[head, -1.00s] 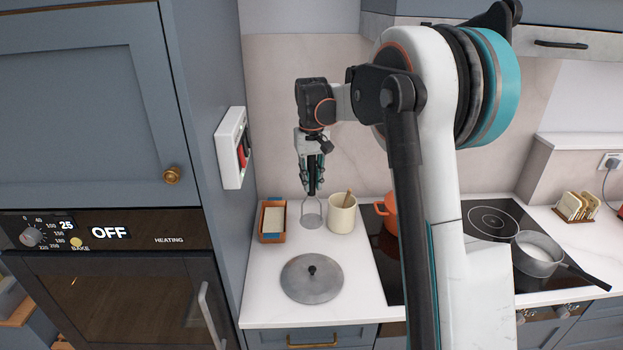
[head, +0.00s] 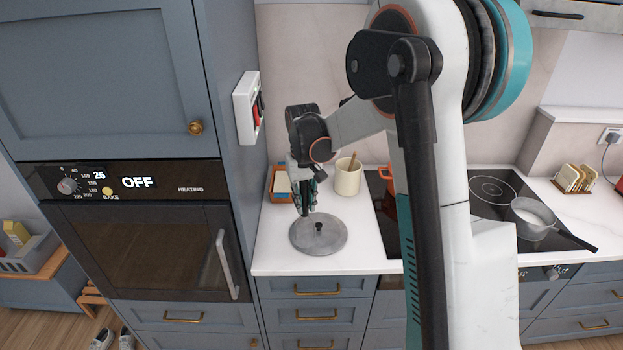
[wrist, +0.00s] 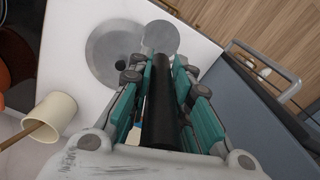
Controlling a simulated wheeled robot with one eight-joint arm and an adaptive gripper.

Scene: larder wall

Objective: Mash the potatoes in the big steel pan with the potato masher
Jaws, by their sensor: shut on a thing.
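My gripper (head: 304,203) is shut on the black handle of the potato masher (wrist: 158,105). The handle runs lengthwise between the teal finger pads in the wrist view, and the round grey mashing plate (wrist: 160,37) shows beyond it. In the head view my gripper is at the back left of the round steel lid (head: 318,236), and the plate is hard to make out there. The lid lies on the white counter and also shows in the wrist view (wrist: 105,55). I see no big steel pan and no potatoes; my arm hides part of the hob.
A cream crock (head: 347,178) with a wooden utensil and a wooden box (head: 279,195) stand behind the lid. An orange pot (head: 387,177) is partly hidden by my arm. A small saucepan (head: 533,228) with white contents is at right. A tall oven cabinet (head: 150,245) bounds the left.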

